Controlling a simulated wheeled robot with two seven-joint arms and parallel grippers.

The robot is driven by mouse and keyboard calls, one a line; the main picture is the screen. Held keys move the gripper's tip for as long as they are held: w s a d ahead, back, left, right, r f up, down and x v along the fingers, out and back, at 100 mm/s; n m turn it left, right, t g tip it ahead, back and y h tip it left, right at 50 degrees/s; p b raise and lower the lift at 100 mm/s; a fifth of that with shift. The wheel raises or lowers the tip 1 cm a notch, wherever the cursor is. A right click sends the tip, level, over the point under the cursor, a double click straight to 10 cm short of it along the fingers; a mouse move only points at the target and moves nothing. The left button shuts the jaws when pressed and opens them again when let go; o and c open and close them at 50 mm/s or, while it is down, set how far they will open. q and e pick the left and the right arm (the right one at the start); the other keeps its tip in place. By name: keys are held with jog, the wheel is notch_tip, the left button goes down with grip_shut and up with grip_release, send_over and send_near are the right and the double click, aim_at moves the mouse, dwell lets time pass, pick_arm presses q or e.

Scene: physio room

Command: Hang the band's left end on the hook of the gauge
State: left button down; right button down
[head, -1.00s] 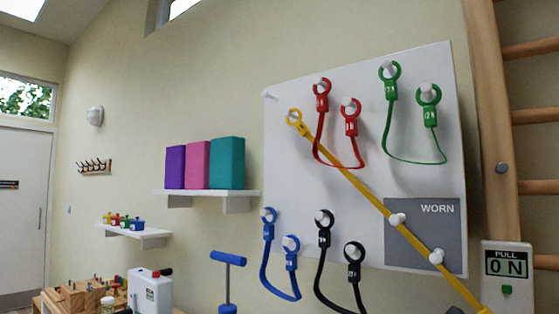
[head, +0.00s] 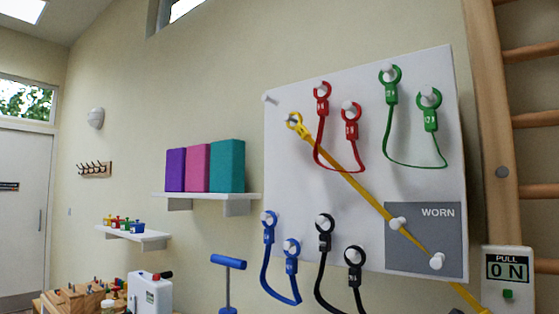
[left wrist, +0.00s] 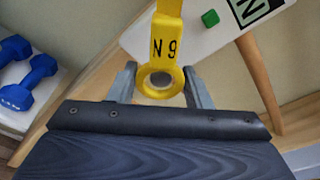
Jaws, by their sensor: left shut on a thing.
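The yellow band (head: 350,178) runs from a ring at the upper left of the white board down to the right, passing the white pegs of the grey WORN panel. It leaves the head view below the gauge (head: 508,280), which reads 0 N. In the left wrist view, the yellow end piece (left wrist: 166,35), marked N 9, ends in a ring between the fingers of my left gripper (left wrist: 160,88). The gripper is shut on it. Part of the gauge (left wrist: 185,38) shows beyond, with its green button. I cannot see the gauge's hook. My right gripper is not in view.
Red (head: 318,130), green (head: 390,130), blue (head: 265,265) and black (head: 322,270) bands hang on the board (head: 290,175). Wooden wall bars (head: 500,150) stand at the right. Blue dumbbells (left wrist: 30,78) lie on a white surface left in the wrist view.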

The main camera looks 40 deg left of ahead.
pick_arm(q)
jog(key=shift+w+f, duration=0.1)
jog(key=shift+w, duration=0.45)
jog(key=shift+w+d+p, duration=0.1)
jog(key=shift+w+p, duration=0.2)
jog(key=shift+w, duration=0.3)
jog(key=shift+a+r+p, duration=0.3)
jog(key=c, duration=0.8)
grip_release()
jog(key=o, duration=0.3)
